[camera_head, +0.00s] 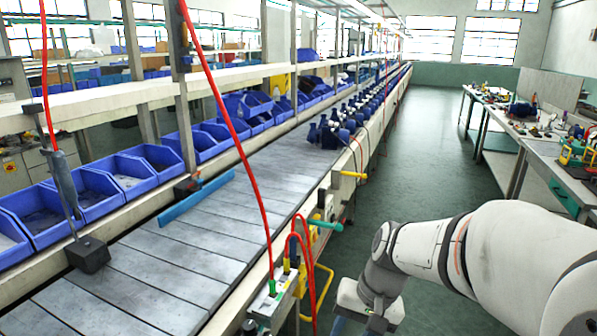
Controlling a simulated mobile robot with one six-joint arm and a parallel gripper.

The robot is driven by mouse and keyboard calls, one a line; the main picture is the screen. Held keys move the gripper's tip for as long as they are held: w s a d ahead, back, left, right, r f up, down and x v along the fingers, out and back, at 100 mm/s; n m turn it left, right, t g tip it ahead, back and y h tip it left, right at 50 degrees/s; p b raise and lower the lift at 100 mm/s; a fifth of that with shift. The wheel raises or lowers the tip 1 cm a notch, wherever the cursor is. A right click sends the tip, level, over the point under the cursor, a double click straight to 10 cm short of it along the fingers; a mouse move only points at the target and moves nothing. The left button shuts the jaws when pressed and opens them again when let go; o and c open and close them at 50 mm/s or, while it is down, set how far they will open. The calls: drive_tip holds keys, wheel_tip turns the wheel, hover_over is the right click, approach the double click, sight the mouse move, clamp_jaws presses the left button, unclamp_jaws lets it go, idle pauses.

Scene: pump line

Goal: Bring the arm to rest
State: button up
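My arm, white with grey joint bands, reaches in from the lower right of the head camera view and bends down over the aisle floor. My gripper (338,326) is at the bottom edge, below the grey wrist, and only a small bluish part of it shows. Its fingers are cut off by the frame, so I cannot see whether they are open or hold anything. The wrist is to the right of the conveyor line (170,262), apart from it in the picture.
Blue bins (92,190) line the conveyor's far side, and several blue pumps (335,131) stand farther along it. Red hoses hang down, and green-handled valves (328,225) jut from the near edge. A cluttered workbench (545,155) stands right. The green aisle floor (425,150) between is clear.

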drive_tip(key=s+d+r+n+t+h+p, duration=0.2)
drive_tip(key=s+d+r+h+p, duration=0.1)
drive_tip(key=s+r, duration=0.4)
drive_tip(key=shift+s+d+r+t+p, duration=0.3)
drive_tip(key=shift+d+r+p, duration=0.45)
drive_tip(key=shift+d, duration=0.4)
